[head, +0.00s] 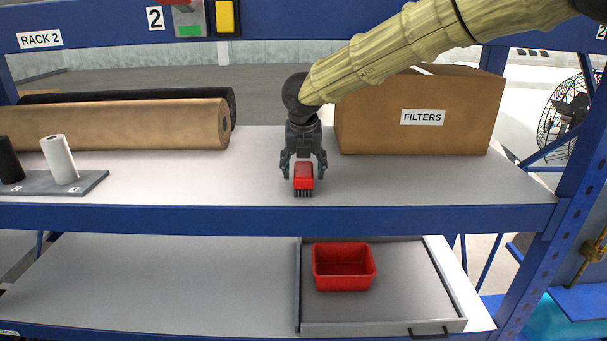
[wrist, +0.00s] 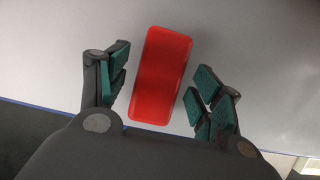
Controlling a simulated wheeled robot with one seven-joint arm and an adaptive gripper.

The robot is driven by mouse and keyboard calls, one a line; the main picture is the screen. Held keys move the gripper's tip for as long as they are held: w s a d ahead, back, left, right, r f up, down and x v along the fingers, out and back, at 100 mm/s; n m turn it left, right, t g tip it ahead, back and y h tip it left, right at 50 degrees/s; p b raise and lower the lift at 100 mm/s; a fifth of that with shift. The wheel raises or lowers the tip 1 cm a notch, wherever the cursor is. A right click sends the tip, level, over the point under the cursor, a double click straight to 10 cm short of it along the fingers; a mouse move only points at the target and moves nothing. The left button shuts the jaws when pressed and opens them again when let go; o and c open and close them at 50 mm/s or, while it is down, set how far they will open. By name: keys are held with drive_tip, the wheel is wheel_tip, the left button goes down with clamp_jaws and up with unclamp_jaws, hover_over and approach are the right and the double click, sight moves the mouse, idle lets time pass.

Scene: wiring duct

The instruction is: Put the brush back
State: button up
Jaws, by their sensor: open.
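The brush (head: 304,176) has a red body and dark bristles, which point toward the front edge of the upper shelf in the head view. In the wrist view the red brush (wrist: 160,75) lies slightly tilted between the finger pads. My gripper (head: 304,170) is open around it, one finger on each side. Gaps show between the pads and the brush in the wrist view (wrist: 167,95). A red open bin (head: 344,284) sits in a grey tray (head: 440,305) on the lower shelf and looks empty.
A cardboard box marked FILTERS (head: 420,130) stands right of my gripper on the upper shelf (head: 240,180). A brown roll (head: 120,125) and a black roll lie at left. A white cylinder (head: 60,160) and a black one stand on a grey plate. The lower shelf's left part is clear.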

sight(303, 174)
drive_tip(key=shift+b+v, duration=0.6)
drive_tip(key=shift+v, duration=2.2)
drive_tip(key=shift+f, duration=0.1)
